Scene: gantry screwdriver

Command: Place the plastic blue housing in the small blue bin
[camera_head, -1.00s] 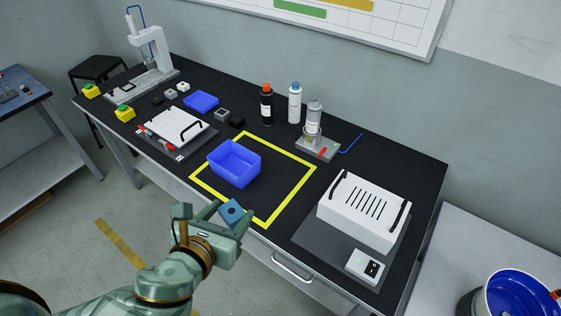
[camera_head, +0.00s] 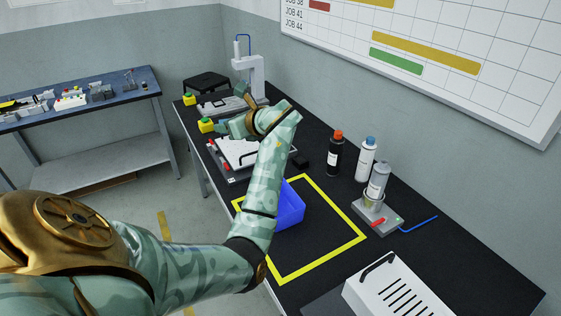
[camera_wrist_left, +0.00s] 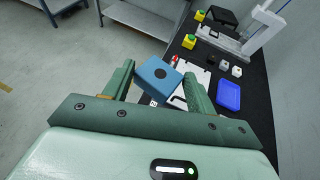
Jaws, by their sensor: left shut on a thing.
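In the head view my left gripper (camera_head: 233,126) is above the far part of the bench, near the white press plate, and the housing is hidden there. The open blue bin (camera_head: 290,208) stands inside the yellow square, partly covered by my left forearm. My right gripper is not in view.
A white fixture plate (camera_head: 236,151), yellow-green buttons (camera_head: 206,125) and a gantry stand (camera_head: 250,78) are close to my gripper. Bottles (camera_head: 335,155) stand right of the bin. The yellow square (camera_head: 345,238) has free room.

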